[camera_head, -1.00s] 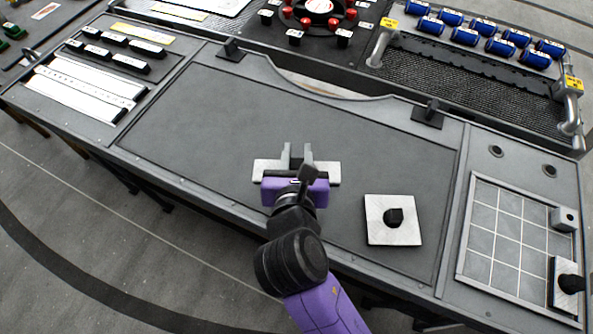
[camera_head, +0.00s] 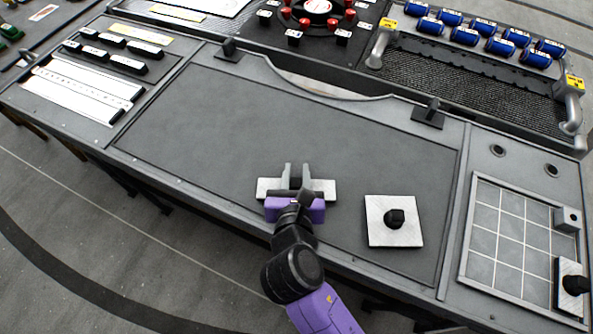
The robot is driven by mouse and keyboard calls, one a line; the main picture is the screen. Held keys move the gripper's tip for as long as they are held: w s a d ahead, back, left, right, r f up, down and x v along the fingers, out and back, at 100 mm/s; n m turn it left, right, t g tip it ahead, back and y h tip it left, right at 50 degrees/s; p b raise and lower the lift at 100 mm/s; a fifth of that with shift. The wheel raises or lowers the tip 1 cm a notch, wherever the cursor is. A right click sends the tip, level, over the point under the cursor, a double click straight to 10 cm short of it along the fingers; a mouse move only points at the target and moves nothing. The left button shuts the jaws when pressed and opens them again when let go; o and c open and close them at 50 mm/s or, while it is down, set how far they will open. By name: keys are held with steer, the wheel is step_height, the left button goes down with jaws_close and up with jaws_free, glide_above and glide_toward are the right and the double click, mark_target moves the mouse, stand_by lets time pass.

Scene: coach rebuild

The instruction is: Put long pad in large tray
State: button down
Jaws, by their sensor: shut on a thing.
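The long pad (camera_head: 325,188) is a pale, narrow plate with a dark grip at its middle. It lies crosswise under my gripper (camera_head: 296,173), near the front of the dark central panel. My gripper is shut on its grip, and a pale end of the pad shows on each side. I cannot tell whether the pad touches the panel. A framed tray with a white grid (camera_head: 497,285) is at the right. A wider mesh-floored tray (camera_head: 430,68) with metal handles is at the back right. I cannot tell which is the large tray.
A square pad with a black knob (camera_head: 379,231) lies right of my gripper. Another knobbed pad (camera_head: 569,302) is at the grid tray's right edge. A dark bracket (camera_head: 428,116) rises at the panel's back. The panel's left is clear.

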steer(key=c, duration=1.2)
jaws_free()
steer(key=shift+f, duration=0.1)
steer(key=shift+o, duration=0.2)
steer(key=shift+s+r, duration=0.15)
steer(key=shift+r, duration=0.05)
steer(key=v, duration=1.1)
steer(key=shift+s+r, duration=0.2)
steer(key=shift+s, duration=0.1)
